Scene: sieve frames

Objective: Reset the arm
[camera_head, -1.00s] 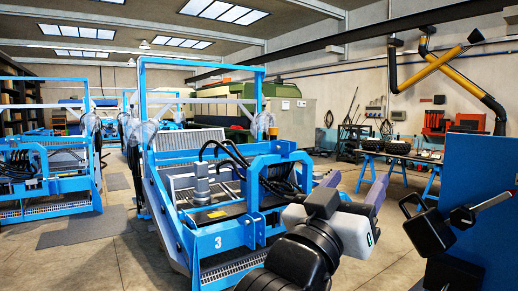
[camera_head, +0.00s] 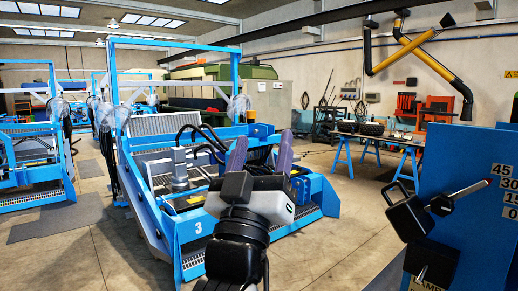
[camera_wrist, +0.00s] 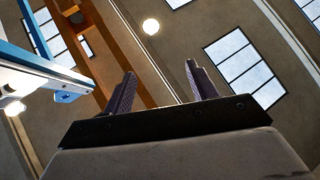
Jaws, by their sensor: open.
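My gripper (camera_head: 260,155) is raised in front of the blue sieve frame marked 3 (camera_head: 200,246) in the head view. Its two purple-grey fingers point up and stand apart, with nothing between them. In the wrist view my gripper (camera_wrist: 163,90) also shows open and empty, its fingers against the ceiling. My arm comes up from the bottom middle of the head view and hides part of the sieve frame behind it.
A blue panel (camera_head: 470,165) with a black lever and numbers stands close at the right. A blue workbench (camera_head: 385,142) is behind it. More blue frames (camera_head: 30,160) stand at the left. Floor (camera_head: 345,205) is clear between sieve frame and panel. A blue beam (camera_wrist: 35,62) shows in the wrist view.

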